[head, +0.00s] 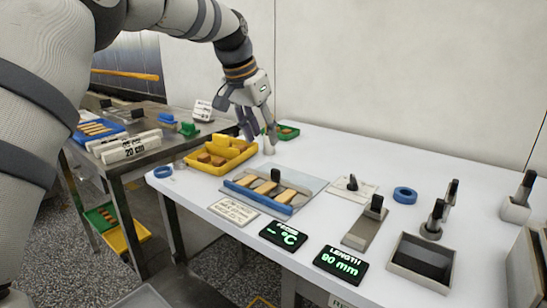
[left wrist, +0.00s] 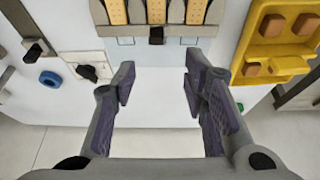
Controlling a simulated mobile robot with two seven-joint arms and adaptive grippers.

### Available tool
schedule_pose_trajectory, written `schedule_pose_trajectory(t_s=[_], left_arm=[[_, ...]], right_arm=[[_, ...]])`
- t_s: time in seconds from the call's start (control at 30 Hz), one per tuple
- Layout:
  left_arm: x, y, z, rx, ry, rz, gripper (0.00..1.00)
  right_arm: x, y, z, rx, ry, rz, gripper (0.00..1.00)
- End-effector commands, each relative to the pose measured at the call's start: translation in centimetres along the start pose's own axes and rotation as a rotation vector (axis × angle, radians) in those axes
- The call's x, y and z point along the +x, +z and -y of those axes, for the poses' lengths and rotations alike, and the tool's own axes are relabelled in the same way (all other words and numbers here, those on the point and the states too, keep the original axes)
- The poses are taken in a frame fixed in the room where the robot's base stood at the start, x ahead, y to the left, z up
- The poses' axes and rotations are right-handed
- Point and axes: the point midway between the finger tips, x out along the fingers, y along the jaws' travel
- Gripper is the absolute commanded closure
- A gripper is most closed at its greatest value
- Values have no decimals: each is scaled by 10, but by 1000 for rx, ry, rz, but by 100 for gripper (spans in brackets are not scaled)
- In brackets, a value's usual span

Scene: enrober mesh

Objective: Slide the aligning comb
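Several tan bars (head: 266,187) lie side by side on a grey plate (head: 311,184) on the white table, behind a blue strip (head: 258,197). A black upright grip (head: 275,174) stands at the plate's back edge, which looks like the aligning comb's handle; the rest of the comb is hard to make out. In the left wrist view the grip (left wrist: 156,36) is at top centre, beyond the fingertips. My left gripper (head: 259,136) is above the table behind the plate, apart from the grip. Its fingers (left wrist: 158,85) are spread with nothing between them. My right gripper is out of view.
A yellow tray (head: 219,167) with brown pieces stands left of the plate. A blue ring (head: 405,195), a metal block with a black knob (head: 363,230), a grey open box (head: 421,263) and two displays (head: 283,234) (head: 341,265) stand right and in front. White table is bare behind the plate.

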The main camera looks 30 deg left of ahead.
Motion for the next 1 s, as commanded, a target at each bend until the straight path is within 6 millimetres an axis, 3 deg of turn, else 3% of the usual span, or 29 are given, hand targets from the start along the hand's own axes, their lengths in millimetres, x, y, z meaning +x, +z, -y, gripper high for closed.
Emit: schedule_pose_trajectory(t_s=[0.17,0.4,0.6,0.97,1.0], left_arm=[[16,0,-1,1,1,3,60],[80,2,-1,0,1,7,60],[114,0,-1,1,0,1,60],[120,-1,-1,1,0,-3,60],[120,-1,-1,1,0,-3,69]], right_arm=[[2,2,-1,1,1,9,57],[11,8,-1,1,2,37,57],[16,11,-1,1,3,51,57],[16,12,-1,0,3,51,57],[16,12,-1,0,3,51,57]])
